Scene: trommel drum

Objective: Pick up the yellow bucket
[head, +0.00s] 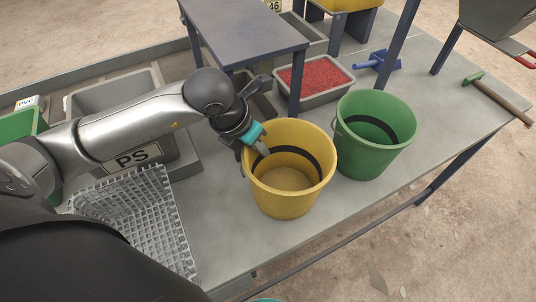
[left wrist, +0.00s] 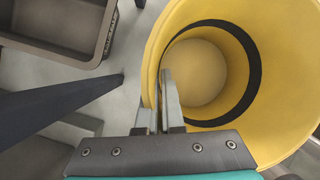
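The yellow bucket (head: 287,202) stands upright and open-topped on the grey table, with a dark band around its inside. It looks empty. In the left wrist view the yellow bucket (left wrist: 264,90) fills the right side. There the two fingers of my left gripper (left wrist: 161,100) are close together, one on each side of the bucket's wall, and look shut on it. The fingertips are partly hidden in the head view. My right gripper's fingers are not in view.
A green bucket (head: 374,137) stands close to the right of the yellow one. A grey tray of red granules (head: 315,76) and a blue scoop (head: 381,62) lie behind. The table front is clear.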

